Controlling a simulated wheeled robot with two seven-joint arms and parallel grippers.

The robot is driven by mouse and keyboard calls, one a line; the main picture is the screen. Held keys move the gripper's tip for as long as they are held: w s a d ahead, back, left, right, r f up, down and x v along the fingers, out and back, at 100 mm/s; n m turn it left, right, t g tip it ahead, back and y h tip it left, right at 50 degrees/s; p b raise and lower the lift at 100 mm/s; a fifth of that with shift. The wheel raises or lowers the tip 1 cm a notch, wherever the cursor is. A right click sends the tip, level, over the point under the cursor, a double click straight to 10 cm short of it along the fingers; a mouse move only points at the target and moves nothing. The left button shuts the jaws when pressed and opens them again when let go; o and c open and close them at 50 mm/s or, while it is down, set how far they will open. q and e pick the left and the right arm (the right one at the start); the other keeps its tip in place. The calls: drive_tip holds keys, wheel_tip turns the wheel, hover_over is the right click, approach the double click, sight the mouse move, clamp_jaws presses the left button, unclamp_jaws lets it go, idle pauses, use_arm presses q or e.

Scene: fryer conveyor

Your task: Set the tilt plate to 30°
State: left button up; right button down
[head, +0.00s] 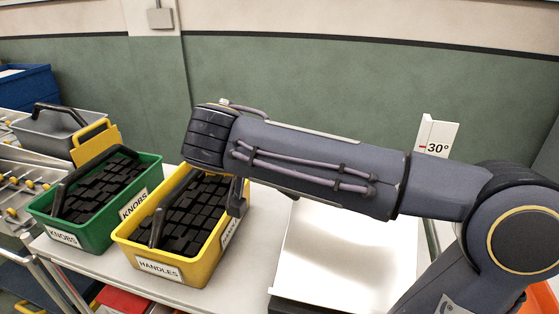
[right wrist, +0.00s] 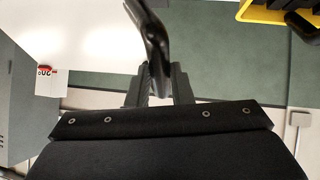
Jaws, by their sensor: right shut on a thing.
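The white tilt plate (head: 345,250) lies below my right arm in the head view, partly covered by it; its exact angle cannot be told. A white sign (head: 437,147) with a red mark and "30°" stands behind the plate at the right. It also shows upside down in the right wrist view (right wrist: 47,82). My right gripper (right wrist: 158,75) is shut on a black bar (right wrist: 150,30), like a handle. A broad white surface (right wrist: 85,30) lies to its left in that view. What the bar joins is hidden. My left gripper is not in view.
A yellow crate (head: 190,268) marked HANDLES and a green crate (head: 98,235) marked KNOBS, both full of black parts, stand left of the plate on a light table (head: 75,265). A grey bin (head: 45,135) sits further left. A green wall (head: 300,85) is behind.

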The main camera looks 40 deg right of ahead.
drive_tip(key=c, duration=1.3)
unclamp_jaws()
drive_tip(key=shift+a, duration=0.1)
drive_tip(key=v, duration=0.7)
drive_tip(key=shift+s+a+r, duration=0.2)
drive_tip(key=shift+r, duration=0.1)
